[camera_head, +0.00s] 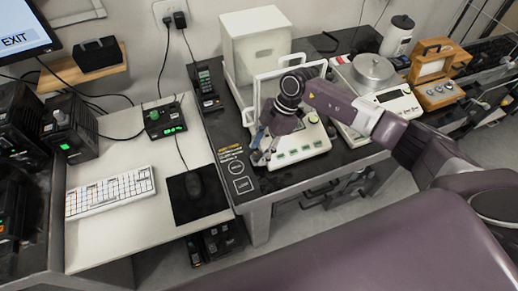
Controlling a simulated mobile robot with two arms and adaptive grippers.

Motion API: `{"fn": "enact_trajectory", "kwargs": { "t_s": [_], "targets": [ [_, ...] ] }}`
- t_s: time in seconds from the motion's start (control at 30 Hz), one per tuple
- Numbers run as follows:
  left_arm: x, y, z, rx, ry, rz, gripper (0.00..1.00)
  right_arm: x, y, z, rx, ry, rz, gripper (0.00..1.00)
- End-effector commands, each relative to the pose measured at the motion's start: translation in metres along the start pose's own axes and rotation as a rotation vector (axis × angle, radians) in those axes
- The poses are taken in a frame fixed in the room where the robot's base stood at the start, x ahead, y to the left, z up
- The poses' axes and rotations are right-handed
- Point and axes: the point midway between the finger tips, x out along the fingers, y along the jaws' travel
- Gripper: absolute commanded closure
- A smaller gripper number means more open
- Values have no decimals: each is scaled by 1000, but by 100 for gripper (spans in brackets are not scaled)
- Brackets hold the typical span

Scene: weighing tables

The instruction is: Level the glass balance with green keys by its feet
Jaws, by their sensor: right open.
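The glass balance with green keys (304,151) stands on the dark top of the weighing table. Its pale base shows a row of green keys along the front, and its white-framed glass housing rises behind. My right gripper (262,151) is open at the balance's front left corner, pointing down, with its fingers close to that corner. I cannot tell whether they touch a foot there. My right arm comes in from the right and hides part of the glass housing and base. The feet of the balance are not clearly visible. My left gripper is out of view.
A second balance with a round metal pan (374,72) stands close on the right. A white box (256,48) is behind, and a dark handset (206,86) is at the left.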

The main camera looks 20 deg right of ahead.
Motion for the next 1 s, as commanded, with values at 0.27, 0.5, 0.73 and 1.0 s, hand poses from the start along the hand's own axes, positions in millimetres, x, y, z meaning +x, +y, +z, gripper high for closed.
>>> {"fn": "enact_trajectory", "kwargs": {
  "t_s": [0.27,0.5,0.73,1.0],
  "targets": [
    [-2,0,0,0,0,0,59,9,0,0,-1,1,0,58],
    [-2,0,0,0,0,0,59,9,0,0,-1,1,0,74],
    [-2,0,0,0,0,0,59,8,0,0,-1,1,0,99],
    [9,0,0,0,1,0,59,10,2,0,-100,0,-39,100]
  ]
}}
